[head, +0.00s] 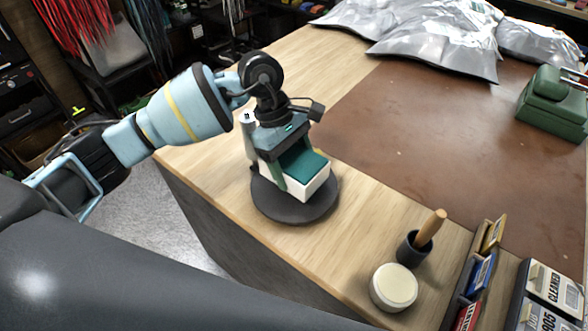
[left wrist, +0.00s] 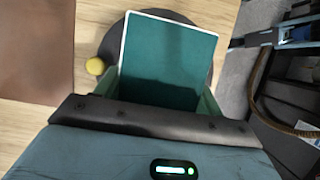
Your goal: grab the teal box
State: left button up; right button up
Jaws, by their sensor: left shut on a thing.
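The teal box (head: 308,168) has a teal top and white sides. It rests on a dark round stand (head: 287,208) on the wooden bench in the head view. My left gripper (head: 297,172) reaches down over the box from behind, with a green finger along its near side. The gripper is shut on the box. In the left wrist view the teal top of the box (left wrist: 168,60) fills the space between the fingers, and the round stand (left wrist: 112,46) shows behind it. My right gripper is in neither view.
A cream-lidded jar (head: 394,287) and a dark cup with a wooden handle (head: 420,245) stand at the front right. A brown mat (head: 420,130) covers the bench beyond. Silver bags (head: 435,40) lie at the back, and a green case (head: 553,105) stands at the right.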

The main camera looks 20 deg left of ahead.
pick_arm(q)
jog(key=shift+r, duration=0.75)
jog(key=w+d+b, duration=0.1)
jog(key=d, duration=0.1)
jog(key=w+d+b, duration=0.1)
jog(key=w+d, duration=0.1)
jog(key=shift+d, duration=0.2)
jog(key=w+d+r+b, duration=0.1)
jog(key=w+d+b, duration=0.2)
jog(key=w+d, duration=0.3)
jog(key=shift+w+d+r, duration=0.3)
jog(key=shift+d+r, duration=0.1)
jog(key=shift+d, duration=0.85)
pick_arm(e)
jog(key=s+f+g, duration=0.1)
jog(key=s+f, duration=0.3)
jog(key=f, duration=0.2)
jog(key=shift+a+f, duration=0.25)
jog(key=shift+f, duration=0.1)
